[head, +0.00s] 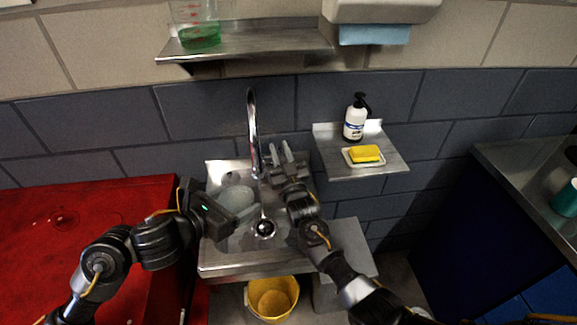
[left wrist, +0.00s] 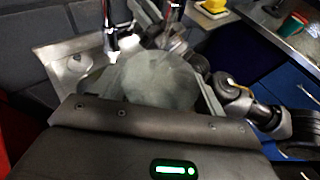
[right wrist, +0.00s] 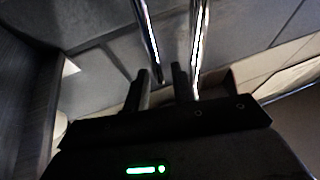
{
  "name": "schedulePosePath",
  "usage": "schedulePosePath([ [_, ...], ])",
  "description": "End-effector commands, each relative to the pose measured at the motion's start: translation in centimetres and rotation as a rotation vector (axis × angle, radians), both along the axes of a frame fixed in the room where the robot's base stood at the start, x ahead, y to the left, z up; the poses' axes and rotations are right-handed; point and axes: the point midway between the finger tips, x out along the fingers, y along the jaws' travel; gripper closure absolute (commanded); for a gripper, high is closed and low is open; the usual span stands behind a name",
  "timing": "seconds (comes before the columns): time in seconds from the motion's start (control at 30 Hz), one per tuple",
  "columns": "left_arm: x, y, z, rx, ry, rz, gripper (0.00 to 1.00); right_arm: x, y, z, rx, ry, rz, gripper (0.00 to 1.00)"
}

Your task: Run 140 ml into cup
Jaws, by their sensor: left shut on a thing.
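A pale translucent cup (head: 237,197) is in the sink basin, left of the tap. My left gripper (head: 243,222) is shut on it. The chrome tap (head: 253,125) has a tall curved spout. My right gripper (head: 283,160) is beside the tap, its two fingers apart with nothing visibly held. In the right wrist view the fingers (right wrist: 162,85) are near two chrome pipes. Any tap handle is hard to make out.
A wall shelf (head: 270,42) above holds a measuring jug (head: 199,30) with green liquid. A small shelf at right (head: 375,165) holds a soap bottle (head: 355,117) and a yellow sponge (head: 365,153). A yellow bucket (head: 272,298) stands below the sink (head: 225,265).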

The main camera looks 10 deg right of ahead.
Motion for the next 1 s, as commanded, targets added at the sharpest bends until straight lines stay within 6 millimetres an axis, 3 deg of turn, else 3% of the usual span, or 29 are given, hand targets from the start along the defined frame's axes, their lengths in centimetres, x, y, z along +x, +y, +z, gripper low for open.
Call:
schedulePosePath([
  [0.1,0.0,0.0,0.0,0.0,0.0,0.0,0.49,-2.0,-0.5,-1.1,-0.001,0.004,0.0,0.75],
  [0.4,0.0,0.0,0.0,0.0,0.0,0.0,0.49,-8.8,-1.9,-1.0,0.0,0.002,0.0,0.75],
  [0.6,0.0,0.0,0.0,0.0,0.0,0.0,0.49,-12.1,-2.6,-0.9,0.0,0.002,0.0,0.75],
  [0.8,0.0,0.0,0.0,0.0,0.0,0.0,0.49,-13.4,-2.9,-0.8,0.0,0.001,0.0,0.75],
  [1.0,0.0,0.0,0.0,0.0,0.0,0.0,0.49,-13.6,-3.0,-0.8,0.0,0.001,0.0,0.75],
])
